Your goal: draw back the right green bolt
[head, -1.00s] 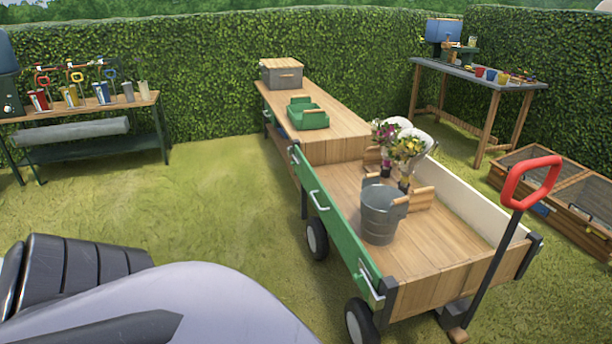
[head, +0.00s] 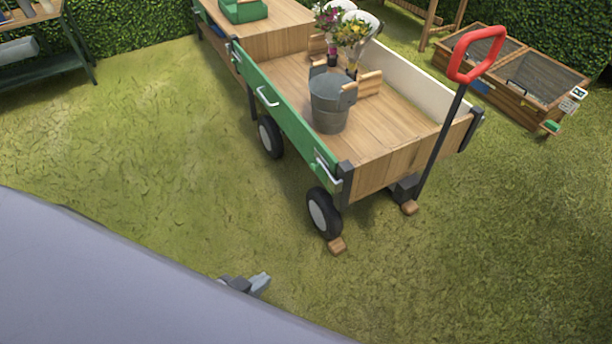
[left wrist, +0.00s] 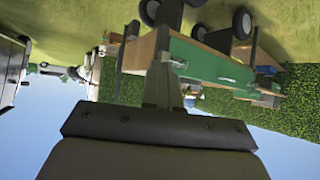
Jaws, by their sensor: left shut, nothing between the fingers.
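The right green bolt (head: 326,168) is at the near end of the cart's green side panel (head: 287,112), beside the dark corner post. It has a pale metal bar or handle; its exact position is too small to tell. The panel (left wrist: 210,65) shows upside down in the left wrist view, with the bolt area (left wrist: 178,64) near its left end. My left gripper (head: 258,283) is low over the grass, in front of and apart from the cart, shut and empty, mostly hidden behind my arm. My right gripper is out of view.
The cart holds a metal bucket (head: 328,104) and flowers (head: 350,36). Its red pull handle (head: 476,54) rises at the right. Wooden chocks (head: 337,245) lie by the wheels. A wooden table (head: 262,35) adjoins the cart behind. Grass left of the cart is clear.

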